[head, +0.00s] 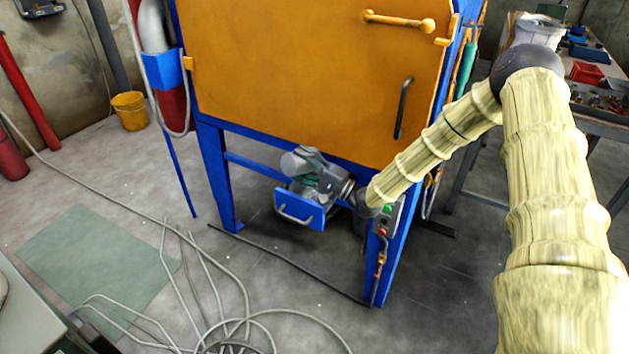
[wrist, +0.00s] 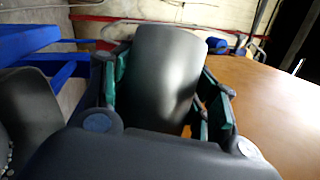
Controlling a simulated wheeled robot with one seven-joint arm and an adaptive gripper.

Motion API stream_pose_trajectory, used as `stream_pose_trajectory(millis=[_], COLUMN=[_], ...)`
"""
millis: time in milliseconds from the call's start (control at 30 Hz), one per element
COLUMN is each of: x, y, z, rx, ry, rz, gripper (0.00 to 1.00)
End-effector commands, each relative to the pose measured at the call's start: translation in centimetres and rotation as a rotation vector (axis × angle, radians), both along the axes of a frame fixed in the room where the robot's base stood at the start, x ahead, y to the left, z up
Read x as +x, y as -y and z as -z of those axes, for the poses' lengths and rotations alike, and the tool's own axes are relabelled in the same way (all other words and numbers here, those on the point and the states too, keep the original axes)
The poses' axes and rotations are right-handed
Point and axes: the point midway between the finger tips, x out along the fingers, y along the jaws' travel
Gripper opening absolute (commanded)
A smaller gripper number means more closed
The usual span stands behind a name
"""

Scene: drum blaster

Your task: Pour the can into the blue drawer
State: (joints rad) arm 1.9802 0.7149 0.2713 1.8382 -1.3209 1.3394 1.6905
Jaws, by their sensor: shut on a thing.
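The can is a smooth dark grey cylinder (wrist: 165,75) between the two fingers of my gripper (wrist: 168,95) in the wrist view. In the head view the can (head: 301,161) is a pale grey shape at the end of my gripper (head: 312,172), lying tilted above the blue drawer. The blue drawer (head: 300,211) is pulled out below the orange cabinet and has a light handle on its front. Some pale grey stuff shows inside it behind the front. My gripper is shut on the can. The can's mouth and contents cannot be made out.
The orange cabinet (head: 310,80) on blue legs stands right behind and above the drawer. A blue leg (head: 395,245) with buttons is to the right. Hoses (head: 235,320) lie on the floor in front. A yellow bucket (head: 130,110) stands at the left.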

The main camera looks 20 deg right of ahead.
Motion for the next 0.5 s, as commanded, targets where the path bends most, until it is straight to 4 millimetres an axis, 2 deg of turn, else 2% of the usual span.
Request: stream_pose_trajectory(millis=[400,500], x=[-0.6,-0.6], y=[-1.5,-1.6], z=[2.1,2.3], rx=[-0.393,-0.412], ry=[0.158,0.165], rz=[-0.001,0.0], gripper=[0.3,0.3])
